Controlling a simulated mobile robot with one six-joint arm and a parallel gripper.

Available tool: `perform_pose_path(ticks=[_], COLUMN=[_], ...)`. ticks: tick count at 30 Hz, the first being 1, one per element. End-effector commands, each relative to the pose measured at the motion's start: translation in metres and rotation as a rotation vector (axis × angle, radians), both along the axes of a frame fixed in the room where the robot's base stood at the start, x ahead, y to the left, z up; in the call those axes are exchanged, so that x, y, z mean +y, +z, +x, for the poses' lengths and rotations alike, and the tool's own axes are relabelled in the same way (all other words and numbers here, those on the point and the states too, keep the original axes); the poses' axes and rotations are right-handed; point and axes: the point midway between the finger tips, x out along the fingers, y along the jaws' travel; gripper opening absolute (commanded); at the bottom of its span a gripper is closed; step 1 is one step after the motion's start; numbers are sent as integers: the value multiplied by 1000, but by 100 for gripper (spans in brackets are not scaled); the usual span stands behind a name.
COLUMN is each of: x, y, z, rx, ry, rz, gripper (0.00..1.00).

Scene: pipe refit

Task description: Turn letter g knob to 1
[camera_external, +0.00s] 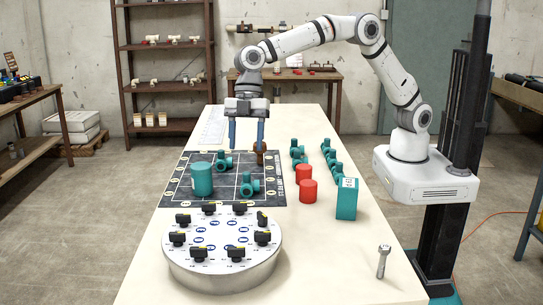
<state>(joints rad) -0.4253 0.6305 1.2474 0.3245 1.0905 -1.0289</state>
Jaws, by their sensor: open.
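A round silver-white panel (222,278) stands at the near end of the white table. Several black knobs with yellow marks sit around its top, such as one at the front (236,254) and one at the right (262,238). The blue labels beside the knobs are too small to read, so I cannot tell which knob is g or where it points. My gripper (246,146) hangs fingers down above the far part of the dark grid mat, well behind the panel. Its two blue fingers are apart, with nothing between them.
The dark grid mat (228,180) holds a large teal cylinder (202,179), teal pipe fittings (249,185) and a brown piece (260,150) close to my right finger. Red cylinders (307,190), a teal box (347,199), more fittings (297,150) and a bolt (383,262) stand at the right.

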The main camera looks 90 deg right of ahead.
Motion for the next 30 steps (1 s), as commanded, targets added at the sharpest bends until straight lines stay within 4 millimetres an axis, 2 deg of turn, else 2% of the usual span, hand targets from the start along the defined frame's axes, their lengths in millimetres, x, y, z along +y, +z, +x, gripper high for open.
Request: perform_pose_path(ticks=[1,3,7,14,24,30], x=[21,43,69,83,103,108], y=[-12,-23,-37,-52,-100,-113], z=[6,11,15,16,16,16], rx=[-3,-14,-28,-32,-32,-35], ry=[57,125,207,241,238,238], rz=[9,21,39,45,45,45], gripper=[55,55,55,55,55,55])
